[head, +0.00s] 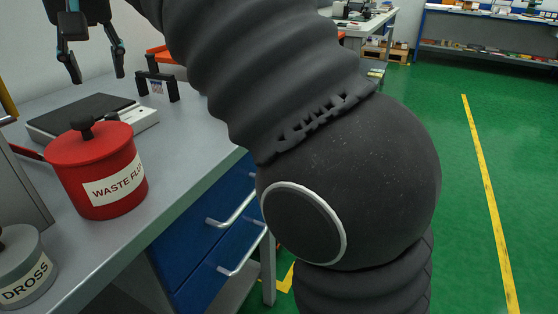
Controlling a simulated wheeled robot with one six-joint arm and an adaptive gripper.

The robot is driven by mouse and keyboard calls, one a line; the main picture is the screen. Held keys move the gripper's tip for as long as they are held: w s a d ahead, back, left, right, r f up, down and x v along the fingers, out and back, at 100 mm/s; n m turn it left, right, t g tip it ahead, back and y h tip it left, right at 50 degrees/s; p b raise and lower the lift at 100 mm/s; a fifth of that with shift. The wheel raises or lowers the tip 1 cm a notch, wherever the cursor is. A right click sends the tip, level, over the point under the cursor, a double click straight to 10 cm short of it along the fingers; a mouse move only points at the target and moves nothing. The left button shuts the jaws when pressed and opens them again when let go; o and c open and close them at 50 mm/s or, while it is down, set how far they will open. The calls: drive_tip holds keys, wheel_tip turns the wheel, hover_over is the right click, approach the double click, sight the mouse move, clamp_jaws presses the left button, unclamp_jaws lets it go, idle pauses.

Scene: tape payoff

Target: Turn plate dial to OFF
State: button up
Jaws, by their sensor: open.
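A low white hot plate (148,117) with a flat black top sits on the grey bench behind the red can. No dial can be made out on it; the can covers part of its near side. My gripper (97,77) hangs at the top left of the head view with its two fingers apart. It is open and empty, pointing down. In the picture it is just above the hot plate's far edge; its true height and distance are hard to tell.
A red lidded can (85,165) labelled waste and a grey DROSS can (27,275) stand on the bench's near side (105,245). A black stand (158,87) is beyond the hot plate. My arm hides the middle. Green floor is clear at right.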

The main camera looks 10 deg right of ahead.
drive_tip(key=a+p+v, duration=0.1)
drive_tip(key=v, duration=0.3)
drive_tip(key=shift+m+t+h, duration=0.3)
drive_tip(key=shift+m+h, duration=0.1)
drive_tip(key=shift+m, duration=0.2)
drive_tip(key=s+d+f, duration=0.1)
drive_tip(key=d+f, duration=0.2)
drive_tip(key=d, duration=0.3)
drive_tip(key=s+d+f, duration=0.1)
drive_tip(key=d+f, duration=0.3)
drive_tip(key=d, duration=0.2)
drive_tip(key=s+d+f, duration=0.2)
drive_tip(key=d+f, duration=0.2)
drive_tip(key=d, duration=0.3)
drive_tip(key=shift+p, duration=0.35)
drive_tip(key=s+d+f, duration=0.5)
drive_tip(key=d+f, duration=0.1)
drive_tip(key=f, duration=0.3)
drive_tip(key=shift+s+d+m+t, duration=0.2)
drive_tip(key=shift+d+m+t, duration=0.1)
drive_tip(key=shift+m, duration=0.1)
